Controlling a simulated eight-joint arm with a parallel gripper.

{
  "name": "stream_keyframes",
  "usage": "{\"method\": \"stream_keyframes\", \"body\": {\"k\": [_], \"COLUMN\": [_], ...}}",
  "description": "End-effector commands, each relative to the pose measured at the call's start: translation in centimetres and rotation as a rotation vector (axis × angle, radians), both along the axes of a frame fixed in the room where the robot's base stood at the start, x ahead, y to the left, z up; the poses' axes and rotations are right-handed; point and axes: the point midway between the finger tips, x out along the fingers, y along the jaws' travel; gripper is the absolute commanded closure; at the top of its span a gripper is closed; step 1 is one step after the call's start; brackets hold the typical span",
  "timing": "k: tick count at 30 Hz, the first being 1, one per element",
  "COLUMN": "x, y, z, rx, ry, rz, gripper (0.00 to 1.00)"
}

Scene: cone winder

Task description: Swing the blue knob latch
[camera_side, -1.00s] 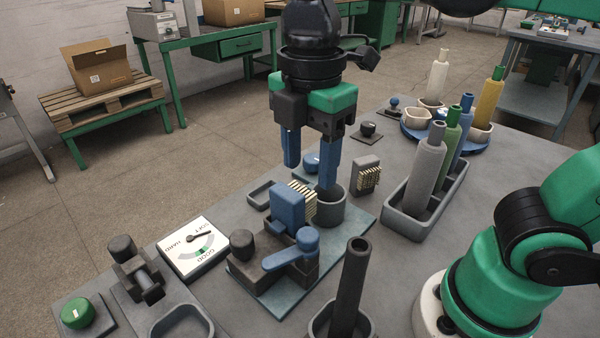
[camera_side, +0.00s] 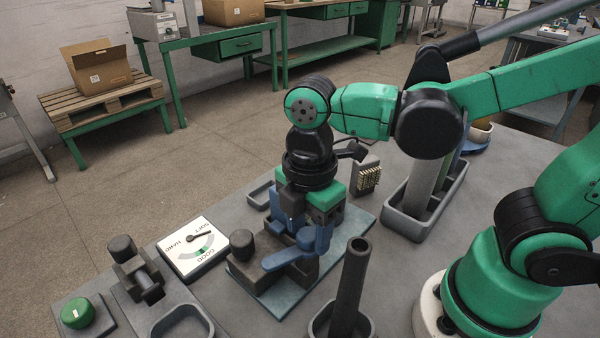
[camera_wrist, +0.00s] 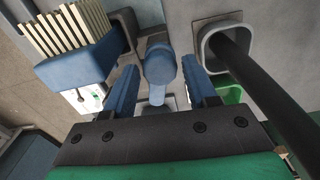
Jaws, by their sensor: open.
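The blue knob latch (camera_side: 285,261) is a blue arm with a round knob, lying on a dark block on the fixture plate (camera_side: 281,302). In the wrist view the knob (camera_wrist: 160,64) stands between the two blue fingers of my gripper (camera_wrist: 161,80). The fingers are apart, with a gap on both sides of the knob. In the side view my gripper (camera_side: 298,222) is low over the fixture and covers part of it. Its fingertips are hard to separate from the blue parts there.
In the wrist view a blue block with pale bristles (camera_wrist: 75,62) sits left of the fingers. A dark upright rod (camera_side: 351,285) stands in a cup close to the fixture.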

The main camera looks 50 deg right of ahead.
Motion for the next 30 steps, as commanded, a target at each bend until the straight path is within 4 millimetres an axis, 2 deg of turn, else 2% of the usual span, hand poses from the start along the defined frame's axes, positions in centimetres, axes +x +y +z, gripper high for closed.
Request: {"method": "stream_keyframes", "body": {"k": [6, 7, 12, 22, 30], "x": [0.00, 0.00, 0.00, 0.00, 0.00], "y": [0.00, 0.00, 0.00, 0.01, 0.01], "z": [-0.03, -0.03, -0.02, -0.01, -0.01], "rx": [0.000, 0.000, 0.000, 0.000, 0.002], "ry": [0.000, 0.000, 0.000, 0.001, 0.003], "rz": [0.000, 0.000, 0.000, -0.031, -0.183], "gripper": [0.49, 0.54, 1.00, 1.00, 1.00]}}
